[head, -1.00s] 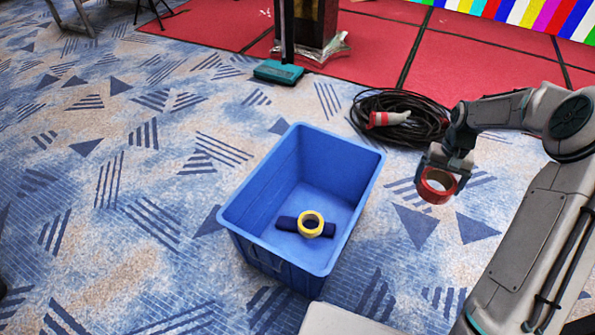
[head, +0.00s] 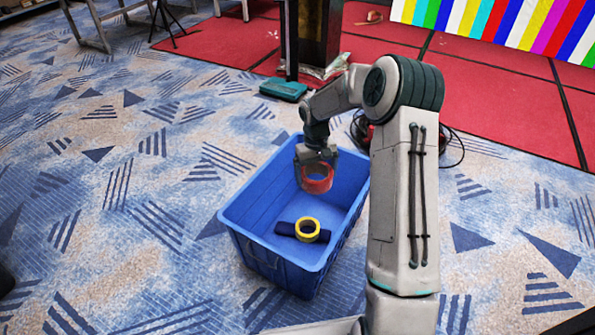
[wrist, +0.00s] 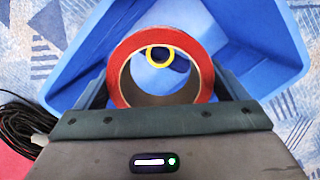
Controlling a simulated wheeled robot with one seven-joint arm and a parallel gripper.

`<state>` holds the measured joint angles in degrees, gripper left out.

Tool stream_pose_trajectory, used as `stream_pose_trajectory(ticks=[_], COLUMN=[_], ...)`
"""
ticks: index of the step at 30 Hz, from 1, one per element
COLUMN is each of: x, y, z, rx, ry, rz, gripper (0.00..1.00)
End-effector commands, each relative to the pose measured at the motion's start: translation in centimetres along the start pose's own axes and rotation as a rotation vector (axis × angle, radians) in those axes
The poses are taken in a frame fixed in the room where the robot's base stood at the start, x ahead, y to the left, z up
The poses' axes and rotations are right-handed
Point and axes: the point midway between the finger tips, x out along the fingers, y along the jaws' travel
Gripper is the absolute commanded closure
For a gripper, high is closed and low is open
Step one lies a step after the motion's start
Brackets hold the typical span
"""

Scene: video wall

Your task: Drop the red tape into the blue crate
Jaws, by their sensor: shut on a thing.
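The red tape (head: 316,179) is a roll held in my gripper (head: 315,163), which is shut on it. In the head view they are over the far part of the blue crate (head: 240,226). In the wrist view the red tape (wrist: 118,72) fills the middle between the fingers, with the blue crate (wrist: 265,22) below it. A yellow tape roll (head: 308,230) lies inside the crate with a dark blue item (head: 285,228) at its side. The yellow roll (wrist: 160,56) also shows through the red roll's hole in the wrist view.
A black cable coil (head: 450,147) lies beyond the crate, partly hidden by my arm. A teal box (head: 283,89) and a dark stand (head: 318,35) are behind it. Patterned carpet to the left is clear.

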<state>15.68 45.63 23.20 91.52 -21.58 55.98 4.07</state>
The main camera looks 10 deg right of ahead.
Motion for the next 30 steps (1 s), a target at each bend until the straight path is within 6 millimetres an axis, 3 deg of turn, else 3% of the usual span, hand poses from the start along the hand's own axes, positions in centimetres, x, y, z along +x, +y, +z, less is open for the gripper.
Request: stream_pose_trajectory(ticks=[21, 30], x=[3.1, 4.3], y=[1.0, 0.9], z=[-5.7, -7.1], rx=[-1.612, -2.098], ry=[-0.002, 0.0], rz=[0.242, 0.316], gripper=[0.38, 0.38])
